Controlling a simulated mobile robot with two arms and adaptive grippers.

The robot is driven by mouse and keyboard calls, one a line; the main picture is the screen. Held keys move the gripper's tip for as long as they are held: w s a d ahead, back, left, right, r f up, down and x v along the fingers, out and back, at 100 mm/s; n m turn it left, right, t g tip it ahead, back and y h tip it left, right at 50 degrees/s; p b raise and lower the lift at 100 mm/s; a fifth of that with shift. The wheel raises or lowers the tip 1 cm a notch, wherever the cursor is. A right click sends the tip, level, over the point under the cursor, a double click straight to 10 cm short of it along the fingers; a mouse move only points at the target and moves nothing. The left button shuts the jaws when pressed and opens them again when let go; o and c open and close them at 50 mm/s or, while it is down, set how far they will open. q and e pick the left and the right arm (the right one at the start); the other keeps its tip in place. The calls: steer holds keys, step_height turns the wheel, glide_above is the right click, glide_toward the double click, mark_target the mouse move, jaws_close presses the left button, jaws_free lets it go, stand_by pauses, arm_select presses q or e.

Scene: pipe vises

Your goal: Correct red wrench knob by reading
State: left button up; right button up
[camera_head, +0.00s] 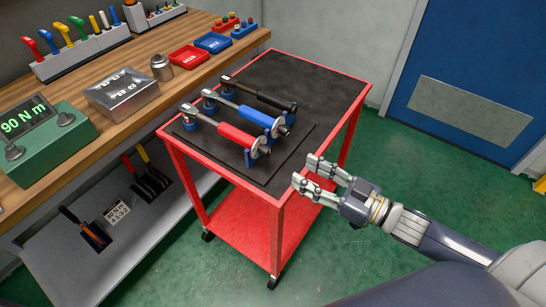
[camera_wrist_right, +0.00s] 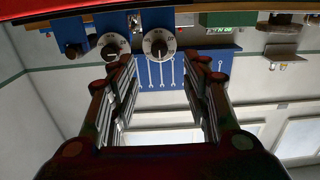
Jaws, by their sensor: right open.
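The red wrench (camera_head: 238,137) lies in blue holders on a black mat on the red cart, with its knob (camera_head: 259,148) facing my right arm. A green tester (camera_head: 45,140) on the bench reads 90 N m. My right gripper (camera_head: 306,171) is open and empty at the cart's near right edge, apart from the knob. In the right wrist view, turned upside down, two round dials show beyond the open fingers (camera_wrist_right: 158,66); the right dial (camera_wrist_right: 158,44) appears to be the red wrench's. Its numbers are too small to read surely. My left gripper is out of view.
A blue wrench (camera_head: 258,118) and a black wrench (camera_head: 262,97) lie beside the red one. The wooden bench, with a metal box (camera_head: 122,92), a red tray (camera_head: 189,58) and a blue tray (camera_head: 213,43), stands left of the cart. The floor right of the cart is clear.

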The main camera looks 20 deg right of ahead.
mark_target(270, 154)
steer(key=x, duration=1)
steer(key=shift+w+a+p, duration=0.2)
steer(key=shift+w+p, duration=0.1)
steer(key=shift+p, duration=0.05)
jaws_close()
